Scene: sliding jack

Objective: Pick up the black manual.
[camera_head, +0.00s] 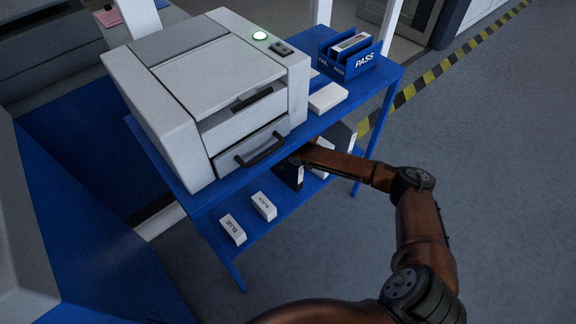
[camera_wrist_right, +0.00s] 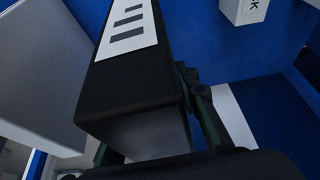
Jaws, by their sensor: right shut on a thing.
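The black manual (camera_wrist_right: 130,85) fills the middle of the right wrist view, a black block with a white label carrying dark bars. In the head view the black manual (camera_head: 290,176) shows partly on the lower shelf, beneath the tabletop. My right gripper (camera_head: 303,158) reaches in from the right under the tabletop and is mostly hidden there. In the right wrist view my right gripper (camera_wrist_right: 155,135) has its fingers on either side of the manual's near end and is shut on it. I cannot tell whether the manual touches the shelf. My left gripper is not in view.
A printer (camera_head: 190,85) stands on the blue table (camera_head: 325,122). A white box (camera_head: 328,98) and a blue PASS holder (camera_head: 350,55) stand beside it. Two white labelled boxes (camera_head: 232,229) (camera_head: 264,206) sit on the lower shelf. A grey block (camera_wrist_right: 40,80) stands close beside the manual.

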